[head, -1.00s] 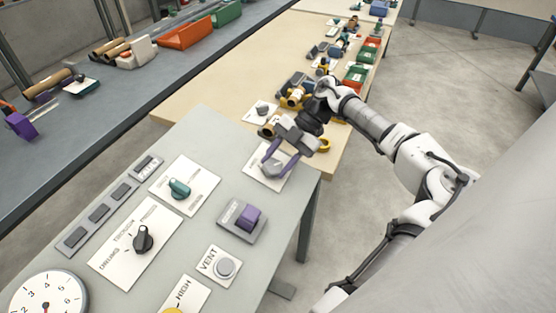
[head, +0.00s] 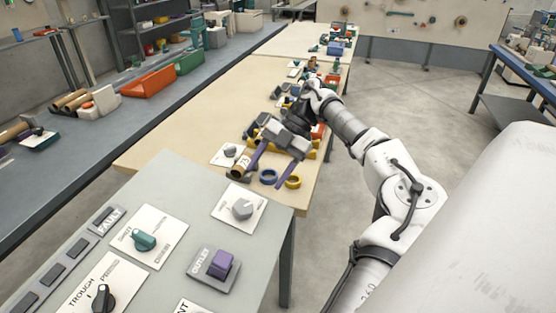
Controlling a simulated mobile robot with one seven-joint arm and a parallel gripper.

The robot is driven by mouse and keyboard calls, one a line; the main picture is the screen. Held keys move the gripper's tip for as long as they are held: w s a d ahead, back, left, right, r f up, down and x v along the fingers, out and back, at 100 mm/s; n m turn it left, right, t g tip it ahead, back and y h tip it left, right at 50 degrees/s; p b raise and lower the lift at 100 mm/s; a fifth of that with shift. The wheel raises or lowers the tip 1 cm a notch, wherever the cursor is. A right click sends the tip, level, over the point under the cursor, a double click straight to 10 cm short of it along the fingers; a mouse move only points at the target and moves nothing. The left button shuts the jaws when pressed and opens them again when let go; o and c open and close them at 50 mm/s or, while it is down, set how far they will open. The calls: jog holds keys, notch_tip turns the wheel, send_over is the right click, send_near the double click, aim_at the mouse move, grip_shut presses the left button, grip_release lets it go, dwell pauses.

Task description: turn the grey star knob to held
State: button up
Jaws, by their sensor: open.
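The grey star knob (head: 242,208) sits on a white plate (head: 228,221) at the far right corner of the grey panel. It is uncovered. The plate's lettering and the knob's exact pointing are too small to read. My gripper (head: 269,172), with two purple fingers, is beyond and above the knob, over the near end of the wooden table. Its fingers are spread apart, empty and clear of the knob.
A teal knob (head: 143,239), a purple OUTLET switch (head: 221,263) and a black knob (head: 102,298) share the panel (head: 190,191). A second grey knob (head: 230,151), a blue ring (head: 268,177) and a yellow ring (head: 292,182) are on the wooden table (head: 165,150).

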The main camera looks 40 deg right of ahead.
jog(key=shift+b+v, duration=0.3)
jog(key=shift+v, duration=2)
